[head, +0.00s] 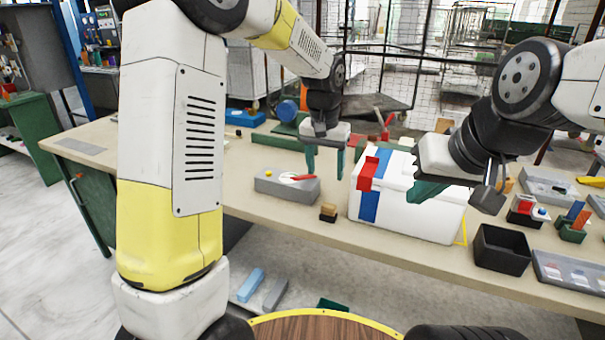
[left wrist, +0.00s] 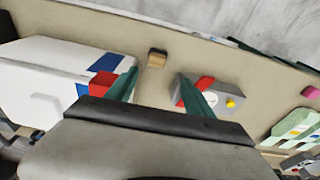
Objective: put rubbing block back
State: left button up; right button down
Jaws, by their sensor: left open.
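A small tan block with a dark base (head: 328,212), which looks like the rubbing block, sits upright near the table's front edge. It stands between the grey device and the white box. It also shows in the left wrist view (left wrist: 157,59), beyond and between the fingertips. My left gripper (head: 326,162) is open and empty, above and behind the block, apart from it. Its teal fingers show in the left wrist view (left wrist: 158,80). My right gripper (head: 428,190) is in front of the white box; its finger gap is hidden. The block's home place cannot be made out.
The grey device (head: 270,187) with a red lever and yellow button stands left of the block. The white box (head: 395,208) with blue and red parts stands right. A black open bin (head: 502,249) and small trays are further right. The table's left part (head: 120,135) is mostly clear.

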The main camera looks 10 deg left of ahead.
pick_arm(q)
jog(key=s+a+r+n+t+h, duration=0.1)
jog(key=s+a+r+t, duration=0.1)
jog(key=s+a+r, duration=0.8)
jog(key=s+a+n+t, duration=0.1)
jog(key=s+a+t, duration=0.1)
jog(key=s, duration=1.2)
jog(key=shift+a+n+t+h, duration=0.3)
jog(key=shift+a+n, duration=0.05)
jog(key=shift+n, duration=0.05)
jog(key=shift+s, duration=0.1)
